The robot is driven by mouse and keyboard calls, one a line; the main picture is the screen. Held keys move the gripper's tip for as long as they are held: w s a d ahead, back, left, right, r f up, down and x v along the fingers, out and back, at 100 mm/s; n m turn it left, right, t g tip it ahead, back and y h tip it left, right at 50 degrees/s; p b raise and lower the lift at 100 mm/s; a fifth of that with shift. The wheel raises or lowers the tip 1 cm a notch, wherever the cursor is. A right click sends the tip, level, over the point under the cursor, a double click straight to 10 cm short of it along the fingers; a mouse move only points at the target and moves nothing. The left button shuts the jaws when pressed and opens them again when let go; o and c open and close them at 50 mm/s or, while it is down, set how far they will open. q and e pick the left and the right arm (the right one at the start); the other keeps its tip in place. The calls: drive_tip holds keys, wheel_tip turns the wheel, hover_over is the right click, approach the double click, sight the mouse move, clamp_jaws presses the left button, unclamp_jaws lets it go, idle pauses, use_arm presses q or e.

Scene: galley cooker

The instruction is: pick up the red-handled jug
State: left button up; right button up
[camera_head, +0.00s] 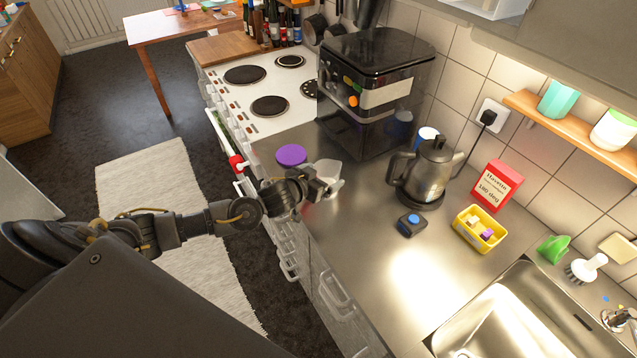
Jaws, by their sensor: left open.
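A pale, see-through jug (328,168) stands on the steel counter near its front-left edge, beside the cooker. My left gripper (324,187) is right at the near side of the jug and covers its lower part. The jaws are open; I cannot tell whether they touch the jug or lie around its handle. My right gripper is not in view.
A purple round lid (291,155) lies just left of the jug. Behind stands a black coffee machine (370,85); to the right are a kettle (428,172), a small dark box with a blue button (411,224), a yellow tub (478,230) and the sink (515,320). The near counter is clear.

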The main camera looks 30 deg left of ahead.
use_arm(q)
drive_tip(key=c, duration=1.1)
drive_tip(key=shift+c, duration=0.5)
drive_tip(key=shift+r, duration=0.1)
drive_tip(key=shift+r, duration=0.2)
drive_tip(key=s+a+r+b, duration=0.1)
drive_tip(key=s+r, duration=1.1)
drive_tip(key=s, duration=0.2)
drive_tip(key=shift+r+b, duration=0.25)
drive_tip(key=shift+b, duration=0.15)
